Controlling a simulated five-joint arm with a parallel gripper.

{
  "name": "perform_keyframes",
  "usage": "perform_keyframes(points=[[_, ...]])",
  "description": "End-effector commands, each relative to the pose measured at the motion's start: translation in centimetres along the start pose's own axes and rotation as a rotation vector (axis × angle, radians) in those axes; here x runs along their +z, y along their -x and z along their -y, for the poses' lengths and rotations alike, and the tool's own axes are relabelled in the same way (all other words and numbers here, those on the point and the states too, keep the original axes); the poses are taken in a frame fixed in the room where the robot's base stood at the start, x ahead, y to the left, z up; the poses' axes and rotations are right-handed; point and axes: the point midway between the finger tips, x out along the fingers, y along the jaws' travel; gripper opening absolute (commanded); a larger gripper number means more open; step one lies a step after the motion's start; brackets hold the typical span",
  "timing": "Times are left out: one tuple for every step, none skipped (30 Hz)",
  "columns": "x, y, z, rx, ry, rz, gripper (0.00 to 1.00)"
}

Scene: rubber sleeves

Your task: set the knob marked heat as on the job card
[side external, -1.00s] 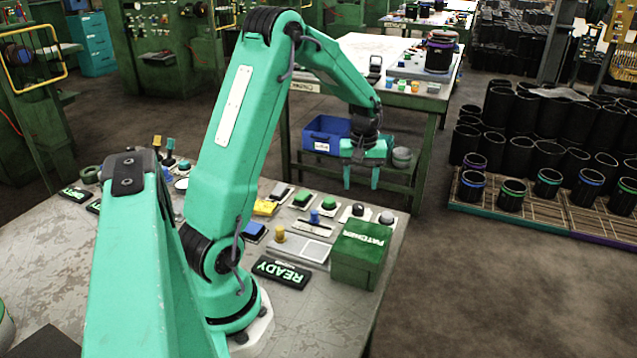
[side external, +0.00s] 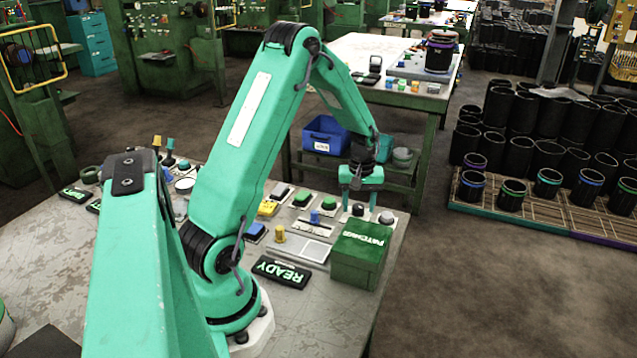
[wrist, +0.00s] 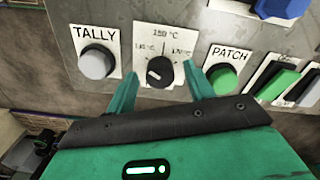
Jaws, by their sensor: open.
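A black round knob (wrist: 159,72) sits on a white dial plate (wrist: 177,39) printed with three temperatures; the top one looks like 150 °C. A pale mark shows on the knob's face, too small to read its exact direction. The word heat is not legible. In the side view the knob (side external: 358,209) is at the far edge of the bench. My gripper (side external: 359,204) is over it, pointing down. In the wrist view my gripper's (wrist: 162,77) fingers are open, one on each side of the knob, with gaps. I cannot make out a job card.
A grey TALLY button (wrist: 97,63) is left of the dial, and a green PATCH button (wrist: 222,81) is right, with rocker switches beyond. A green box (side external: 358,262) and a READY sign (side external: 281,272) stand nearer on the bench.

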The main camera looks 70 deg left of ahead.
Motion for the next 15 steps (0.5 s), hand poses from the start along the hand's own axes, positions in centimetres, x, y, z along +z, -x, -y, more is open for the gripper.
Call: perform_keyframes(points=[[0.01,0.0,0.0,0.0,0.0,0.0,0.53],[0.01,0.0,0.0,0.0,0.0,0.0,0.53],[0.01,0.01,0.01,0.0,0.0,0.0,0.47],[0.01,0.01,0.01,0.0,0.0,0.0,0.41],[0.01,0.01,0.01,0.0,0.0,0.0,0.35],[0.01,0.02,0.01,0.0,0.0,0.0,0.27],[0.01,0.02,0.01,0.0,0.0,0.0,0.21],[0.01,0.02,0.0,0.0,0.0,0.0,0.16],[0.01,0.02,0.0,0.0,0.0,0.0,0.08],[0.0,0.03,0.0,0.0,0.0,0.0,0.08],[0.0,0.03,0.0,0.0,0.0,0.0,0.08],[0.0,0.03,0.0,0.0,0.0,0.0,0.08],[0.0,0.03,0.0,0.0,-0.001,0.0,0.08],[0.0,0.04,0.0,0.0,-0.003,0.0,0.08],[0.0,0.04,0.0,0.0,-0.005,0.0,0.08]])
